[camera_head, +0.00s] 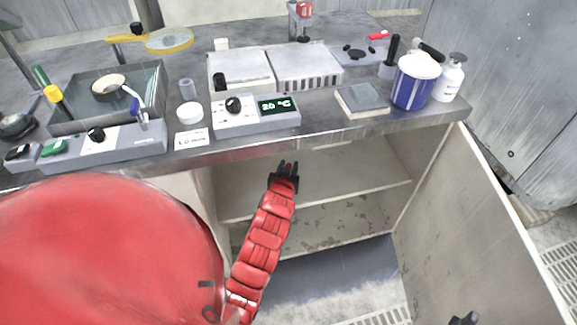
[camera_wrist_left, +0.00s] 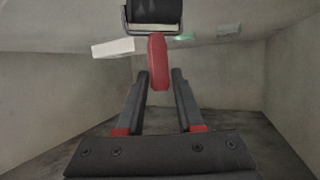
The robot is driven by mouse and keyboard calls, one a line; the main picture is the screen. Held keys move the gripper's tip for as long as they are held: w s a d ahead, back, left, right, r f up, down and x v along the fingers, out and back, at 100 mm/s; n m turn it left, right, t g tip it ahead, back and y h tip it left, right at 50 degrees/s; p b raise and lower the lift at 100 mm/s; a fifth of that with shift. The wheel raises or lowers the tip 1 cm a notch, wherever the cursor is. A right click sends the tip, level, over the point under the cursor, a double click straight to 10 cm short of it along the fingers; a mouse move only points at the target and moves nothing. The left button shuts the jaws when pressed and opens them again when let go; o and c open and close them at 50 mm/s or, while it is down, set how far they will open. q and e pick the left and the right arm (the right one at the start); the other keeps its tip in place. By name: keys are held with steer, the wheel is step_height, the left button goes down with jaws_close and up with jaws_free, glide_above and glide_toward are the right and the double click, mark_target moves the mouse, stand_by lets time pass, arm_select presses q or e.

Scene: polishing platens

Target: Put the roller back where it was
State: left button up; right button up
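The roller (camera_wrist_left: 153,12) shows at the top of the left wrist view, with a dark cylinder, a metal frame and a red handle (camera_wrist_left: 157,55) towards my gripper. In the head view my left gripper (camera_head: 289,166) is at the open cabinet's front, just below the tabletop edge. I cannot make out the roller there. My right gripper (camera_head: 465,319) shows only as a dark tip at the bottom edge, its state unclear.
The open cabinet (camera_head: 345,180) has a middle shelf and its door (camera_head: 480,220) swung out right. The tabletop edge (camera_head: 330,134) overhangs the gripper. A white block (camera_wrist_left: 113,48) and a small green thing (camera_wrist_left: 184,37) are near the roller. Many tools stand on the table.

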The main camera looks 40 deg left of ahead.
arm_select(q)
steer(key=shift+o, duration=1.1)
